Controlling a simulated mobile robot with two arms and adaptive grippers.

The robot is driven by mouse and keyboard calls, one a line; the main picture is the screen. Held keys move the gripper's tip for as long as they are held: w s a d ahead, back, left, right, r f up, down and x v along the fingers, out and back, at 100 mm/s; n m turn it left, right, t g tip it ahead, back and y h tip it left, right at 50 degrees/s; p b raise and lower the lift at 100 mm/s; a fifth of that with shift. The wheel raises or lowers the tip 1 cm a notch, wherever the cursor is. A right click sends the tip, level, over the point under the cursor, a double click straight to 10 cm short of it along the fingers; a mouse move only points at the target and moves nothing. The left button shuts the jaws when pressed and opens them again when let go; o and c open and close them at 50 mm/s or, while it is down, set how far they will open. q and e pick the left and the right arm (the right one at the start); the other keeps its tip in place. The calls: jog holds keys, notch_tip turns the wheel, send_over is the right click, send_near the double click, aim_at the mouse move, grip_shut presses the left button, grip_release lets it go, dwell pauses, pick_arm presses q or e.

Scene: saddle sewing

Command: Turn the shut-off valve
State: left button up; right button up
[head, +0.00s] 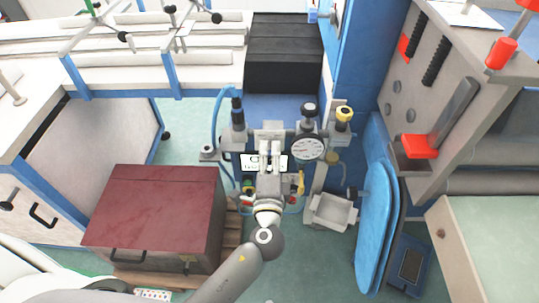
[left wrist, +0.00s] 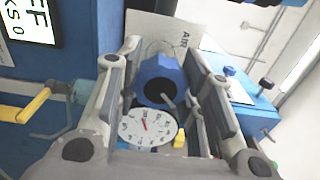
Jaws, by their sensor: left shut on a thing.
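My left gripper (head: 270,150) reaches forward to the middle of the blue station. In the left wrist view its two fingers (left wrist: 163,75) stand on both sides of a blue knob (left wrist: 157,78) and are shut on it. A plate lettered "AIR" (left wrist: 185,38) is behind the knob. A small white dial with a red needle (left wrist: 148,127) sits just below the knob. A yellow lever (left wrist: 25,110) is left of the fingers, apart from them. I cannot tell for sure which part is the shut-off valve. The head view hides the knob behind my gripper. My right gripper is not in view.
A dark red box (head: 160,205) is left of my arm. A grey machine (head: 440,90) and blue padded panels (head: 374,220) are on the right.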

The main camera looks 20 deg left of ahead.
pick_arm(q)
jog(key=o, duration=1)
jog(key=shift+o, duration=0.2)
jog(key=v, duration=1.2)
jog(key=s+a+f+g+h, duration=0.1)
jog(key=s+f+g, duration=0.15)
jog(key=f, duration=0.85)
jog(key=s+a+f+n+g+h, duration=0.15)
jog(key=f+g, duration=0.25)
jog(key=f, duration=0.7)
jog(key=s+f+g+h, duration=0.1)
jog(key=s+f+g, duration=0.2)
jog(key=f, duration=0.8)
jog(key=s+a+f+n+g+p, duration=0.1)
jog(key=s+a+f+n+g, duration=0.2)
jog(key=s+f, duration=0.6)
jog(key=s+a+f+n+g+h, duration=0.1)
jog(key=s+a+f+n+g, duration=0.3)
jog(key=s, duration=1.2)
notch_tip(320, 180, down, 5)
jog(key=a+n, duration=0.2)
jog(key=n, duration=0.2)
jog(key=shift+a+p, duration=0.25)
jog(key=shift+p, duration=0.1)
